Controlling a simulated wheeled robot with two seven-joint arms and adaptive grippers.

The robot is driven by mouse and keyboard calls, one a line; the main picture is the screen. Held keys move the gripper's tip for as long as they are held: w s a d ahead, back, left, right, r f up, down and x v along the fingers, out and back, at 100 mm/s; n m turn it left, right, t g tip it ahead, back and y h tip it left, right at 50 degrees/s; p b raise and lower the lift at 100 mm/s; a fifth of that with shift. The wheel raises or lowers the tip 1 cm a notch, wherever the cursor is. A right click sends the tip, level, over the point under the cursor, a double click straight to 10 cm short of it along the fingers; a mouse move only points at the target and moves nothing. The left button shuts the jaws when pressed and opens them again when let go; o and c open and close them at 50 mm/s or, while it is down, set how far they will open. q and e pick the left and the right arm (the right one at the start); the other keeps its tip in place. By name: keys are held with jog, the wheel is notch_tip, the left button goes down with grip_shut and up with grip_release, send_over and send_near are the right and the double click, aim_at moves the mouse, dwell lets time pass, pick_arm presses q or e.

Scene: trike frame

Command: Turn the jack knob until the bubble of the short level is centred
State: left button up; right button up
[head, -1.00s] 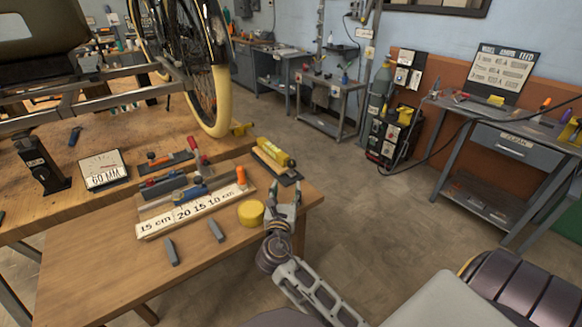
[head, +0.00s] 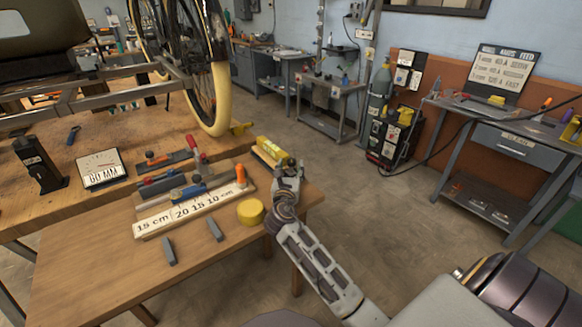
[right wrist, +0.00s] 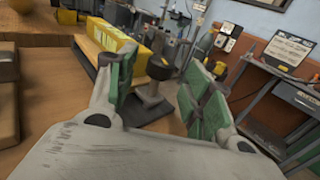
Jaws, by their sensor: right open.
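A yellow block that looks like the short level (head: 268,147) lies at the right edge of the wooden table in the head view. The dark round jack knob (right wrist: 160,67) stands on a metal post at the plate's near end. My right gripper (head: 287,163) is open; in the right wrist view the knob shows between its green-padded fingers (right wrist: 155,85), a little beyond them. In the head view the gripper hides the knob. My left gripper is not in view.
A board with printed centimetre marks (head: 152,227), a yellow round piece (head: 250,212) and two grey bars (head: 215,229) lie left of my right gripper. A bicycle wheel (head: 217,110) stands behind.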

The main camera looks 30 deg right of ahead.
jog(key=shift+x, duration=0.8)
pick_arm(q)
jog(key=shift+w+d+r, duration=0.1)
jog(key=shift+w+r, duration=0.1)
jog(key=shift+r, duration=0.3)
pick_arm(e)
jog(key=shift+w+d, duration=0.25)
jog(key=shift+w, duration=0.1)
jog(key=c, duration=1)
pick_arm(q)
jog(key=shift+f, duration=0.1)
